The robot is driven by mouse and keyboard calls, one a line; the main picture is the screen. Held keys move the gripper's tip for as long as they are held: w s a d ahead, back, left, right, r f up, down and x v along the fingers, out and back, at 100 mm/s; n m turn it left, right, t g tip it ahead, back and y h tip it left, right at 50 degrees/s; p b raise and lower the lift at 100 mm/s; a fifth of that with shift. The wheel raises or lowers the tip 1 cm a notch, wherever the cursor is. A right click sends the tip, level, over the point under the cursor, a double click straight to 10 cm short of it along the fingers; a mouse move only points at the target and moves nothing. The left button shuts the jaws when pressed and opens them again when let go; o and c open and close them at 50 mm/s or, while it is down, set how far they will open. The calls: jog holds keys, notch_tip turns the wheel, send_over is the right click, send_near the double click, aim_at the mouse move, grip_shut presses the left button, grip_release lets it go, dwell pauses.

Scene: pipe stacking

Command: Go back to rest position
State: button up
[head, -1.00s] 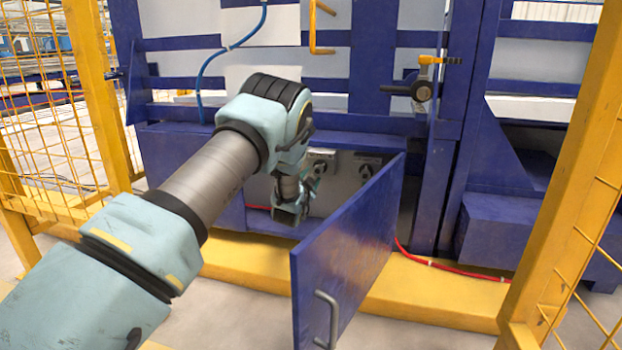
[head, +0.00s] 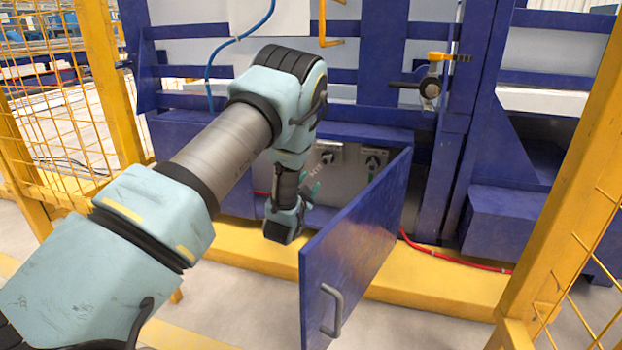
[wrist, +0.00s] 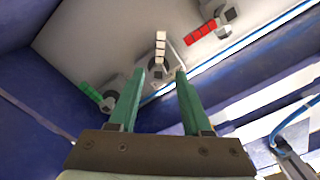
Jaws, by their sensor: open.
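My gripper (wrist: 162,72) shows large in the wrist view. Its two green fingers stand apart with nothing between them. In the head view my gripper (head: 311,186) is small and partly hidden by my wrist, in front of the open cabinet below the blue frame. The grey control panel (wrist: 95,45) lies beyond the fingertips in the wrist view, with a white-marked knob (wrist: 160,65) close behind them in the picture. I cannot judge the exact gap. In the head view a panel knob (head: 375,163) shows right of my gripper.
The blue cabinet door (head: 360,245) stands open just right of my wrist, with a grey handle (head: 333,308). Yellow fence posts (head: 100,80) stand left and right. A red hose (head: 450,260) runs along the yellow base. Clear floor lies in front.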

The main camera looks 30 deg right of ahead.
dwell(0.3)
jog(key=w+a+r+n+g+y+p, duration=0.2)
jog(key=a+r+n+y, duration=0.25)
jog(key=a, duration=0.65)
jog(key=w+a+r+n+g+y+p, duration=0.15)
jog(key=a+r+n+y+p, duration=0.35)
jog(key=a, duration=0.6)
jog(key=s+a+r+n+g+y+p, duration=0.1)
jog(key=s+a+r+n+g, duration=0.3)
jog(key=s+a, duration=0.8)
jog(key=s+a+r+n+g+y+p, duration=0.2)
jog(key=s+a+r+g, duration=0.2)
jog(key=s+a+r, duration=0.65)
notch_tip(320, 180, up, 34)
jog(key=s+d+p, duration=0.1)
jog(key=s+p, duration=0.1)
jog(key=p, duration=3.5)
jog(key=shift+s+d+f, duration=0.15)
jog(key=shift+s, duration=0.1)
jog(key=shift+h, duration=0.25)
